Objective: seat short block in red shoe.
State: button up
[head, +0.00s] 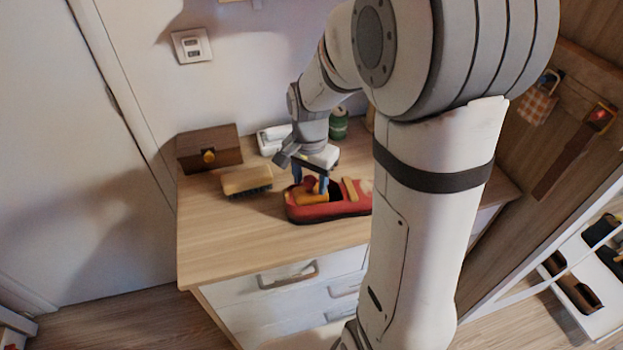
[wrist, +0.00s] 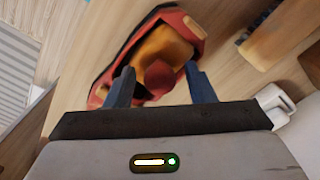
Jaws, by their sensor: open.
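The red shoe (head: 330,211) lies on the wooden top of the drawer unit, its right end hidden behind my arm. It also shows in the wrist view (wrist: 189,27), tilted across the picture. An orange-brown wooden piece (wrist: 160,46) with a darker, rounded reddish end sits in its opening; it looks like the short block, but I cannot tell how deep it sits. My gripper (head: 310,185) is above the shoe, pointing down. Its two blue fingers are apart, one on each side of the rounded end (wrist: 159,72). I cannot tell whether they touch it.
A wooden brush (head: 246,180) lies left of the shoe. A dark wooden box (head: 208,148) stands at the back left, with a white object (head: 272,138) and a green can (head: 339,124) along the wall. The front left of the wooden top (head: 225,240) is clear.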

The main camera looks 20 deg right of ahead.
notch_tip(320, 180, up, 11)
jog(key=s+f+n+t, duration=0.1)
jog(key=s+n+t, duration=0.1)
jog(key=s+n, duration=0.7)
jog(key=s, duration=0.5)
jog(key=shift+s+d+t, duration=0.15)
jog(key=shift+t, duration=0.25)
